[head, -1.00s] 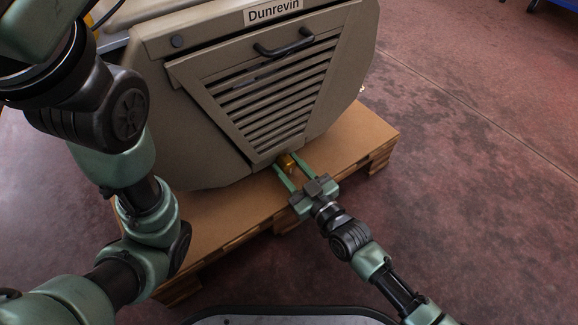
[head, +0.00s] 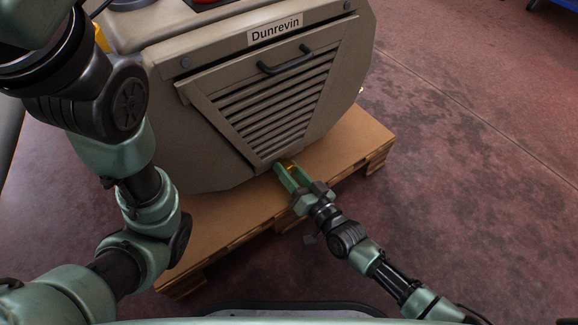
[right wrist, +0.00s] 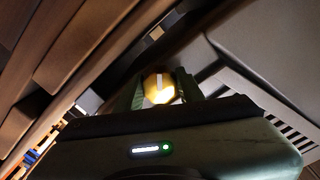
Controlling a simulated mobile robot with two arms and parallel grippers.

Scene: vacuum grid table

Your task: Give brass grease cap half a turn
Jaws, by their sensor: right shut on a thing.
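The brass grease cap (head: 288,163) sits low on the front of the beige Dunrevin machine (head: 240,130), below its louvred panel. In the right wrist view the cap (right wrist: 158,88) is a round, gold-coloured face with a pale stripe, between the two green fingers. My right gripper (head: 286,168) is shut on the cap, with a finger on each side; it also shows in the right wrist view (right wrist: 160,92). The fingers partly hide the cap in the head view. My left arm shows at the left, but its gripper is out of view.
The machine stands on a wooden pallet (head: 215,222) with a brown top, just under my right gripper. A black handle (head: 285,60) sticks out from the louvred panel. The reddish floor (head: 470,150) to the right is clear.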

